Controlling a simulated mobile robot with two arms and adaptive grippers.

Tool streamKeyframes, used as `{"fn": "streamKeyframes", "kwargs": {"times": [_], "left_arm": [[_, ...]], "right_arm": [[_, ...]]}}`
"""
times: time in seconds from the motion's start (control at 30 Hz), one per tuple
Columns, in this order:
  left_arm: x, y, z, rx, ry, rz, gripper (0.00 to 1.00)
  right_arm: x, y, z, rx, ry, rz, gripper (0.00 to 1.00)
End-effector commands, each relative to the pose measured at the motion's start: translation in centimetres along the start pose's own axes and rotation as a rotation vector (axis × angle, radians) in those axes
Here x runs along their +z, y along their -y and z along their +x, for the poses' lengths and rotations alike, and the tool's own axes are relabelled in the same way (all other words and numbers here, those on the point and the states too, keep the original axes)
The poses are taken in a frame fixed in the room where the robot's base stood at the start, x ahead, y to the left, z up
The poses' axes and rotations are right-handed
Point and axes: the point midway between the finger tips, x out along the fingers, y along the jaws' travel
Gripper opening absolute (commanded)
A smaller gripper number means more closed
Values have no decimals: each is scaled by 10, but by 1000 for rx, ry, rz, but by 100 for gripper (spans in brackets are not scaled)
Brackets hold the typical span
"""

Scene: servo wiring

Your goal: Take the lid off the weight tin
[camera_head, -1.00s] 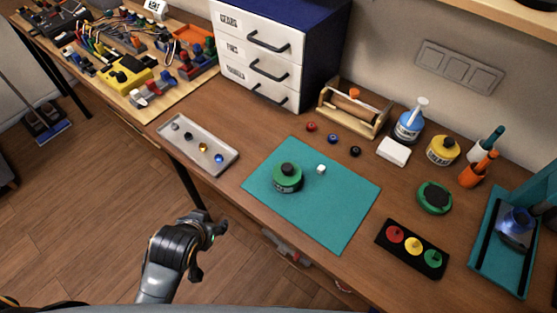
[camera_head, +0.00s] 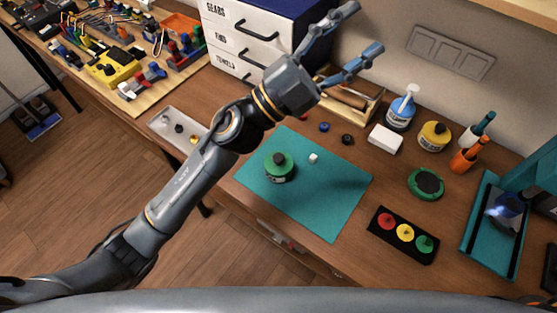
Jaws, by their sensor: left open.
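The weight tin (camera_head: 278,175) is a small round green tin standing upright on the teal mat (camera_head: 318,212). Its green lid (camera_head: 279,161) with a dark knob sits on top of it. My left gripper (camera_head: 357,38) is open and empty, raised above the back of the bench near the drawer unit. Its two fingers point up and right, well apart from the tin. My left arm crosses the view from the lower left. My right gripper is not in view.
A small white cube (camera_head: 313,158) lies on the mat beside the tin. A black holder (camera_head: 380,238) with coloured knobs and a round green object (camera_head: 426,183) lie right of the mat.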

Motion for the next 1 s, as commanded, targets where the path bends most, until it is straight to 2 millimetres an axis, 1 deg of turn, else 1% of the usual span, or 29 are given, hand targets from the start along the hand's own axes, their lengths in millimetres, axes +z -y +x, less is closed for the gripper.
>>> {"fn": "streamKeyframes", "kwargs": {"times": [0.03,0.07,0.1,0.17,0.2,0.27,0.3,0.37,0.4,0.47,0.5,0.57,0.6,0.7,0.8,0.87,1.0], "left_arm": [[-25,-20,14,117,-133,69,53],[-38,-34,17,195,-210,107,53],[-53,-56,18,308,-305,156,53],[-66,-88,10,491,-429,229,53],[-69,-109,1,624,-499,279,53],[-63,-136,-20,836,-579,353,53],[-53,-150,-37,984,-616,401,53],[-30,-162,-66,1214,-644,470,53],[-11,-163,-85,1367,-642,514,53],[18,-155,-111,1581,-615,572,53],[36,-145,-126,1713,-581,605,53],[60,-126,-145,1883,-519,644,53],[73,-113,-155,1977,-475,664,53],[93,-85,-171,2139,-380,695,53],[102,-72,-179,2213,-330,703,53],[105,-73,-183,2228,-322,702,53],[113,-91,-197,2228,-325,698,53]], "right_arm": [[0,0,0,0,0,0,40],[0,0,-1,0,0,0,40],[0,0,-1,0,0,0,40],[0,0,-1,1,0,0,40],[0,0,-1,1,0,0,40],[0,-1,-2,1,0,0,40],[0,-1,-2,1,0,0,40],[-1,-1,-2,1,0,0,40],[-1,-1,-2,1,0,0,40],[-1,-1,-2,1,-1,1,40],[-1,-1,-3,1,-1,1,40],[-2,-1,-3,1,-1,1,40],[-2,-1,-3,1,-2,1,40],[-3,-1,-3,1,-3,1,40],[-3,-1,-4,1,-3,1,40],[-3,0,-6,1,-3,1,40],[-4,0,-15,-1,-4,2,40]]}}
